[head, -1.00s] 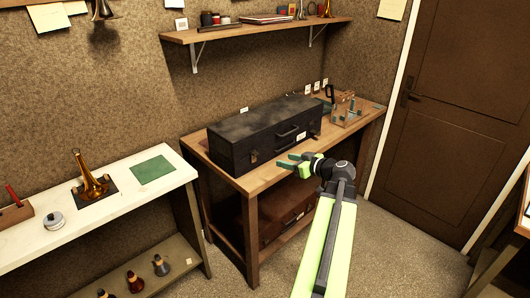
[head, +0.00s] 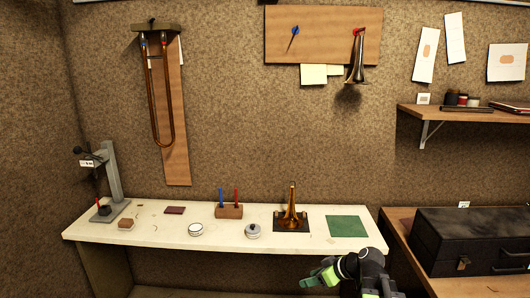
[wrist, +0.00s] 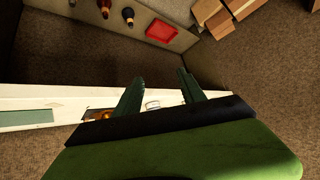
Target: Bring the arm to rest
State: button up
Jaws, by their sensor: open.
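My gripper (head: 318,282) is at the lower right of the head view, in front of the white bench (head: 160,234) and near its right end. Its green fingers point left and lie lower in the picture than the bench top. In the wrist view my gripper (wrist: 158,90) shows two dark green fingers spread apart with nothing held between them. The white bench edge (wrist: 70,103) runs across behind the fingers.
A black case (head: 470,240) lies on the wooden table at right. A lower shelf (wrist: 165,20) holds bottles and a red tray (wrist: 161,31).

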jog(key=s+a+f+m+g+h, duration=0.1)
jog(key=s+a+f+g+h, duration=0.3)
jog(key=s+a, duration=0.35)
jog(key=s+d+f+m+g+h, duration=0.1)
jog(key=s+d+f+m+h, duration=0.2)
jog(key=d+m, duration=0.4)
jog(key=shift+s+m+g, duration=0.2)
jog(key=shift+m+g, duration=0.1)
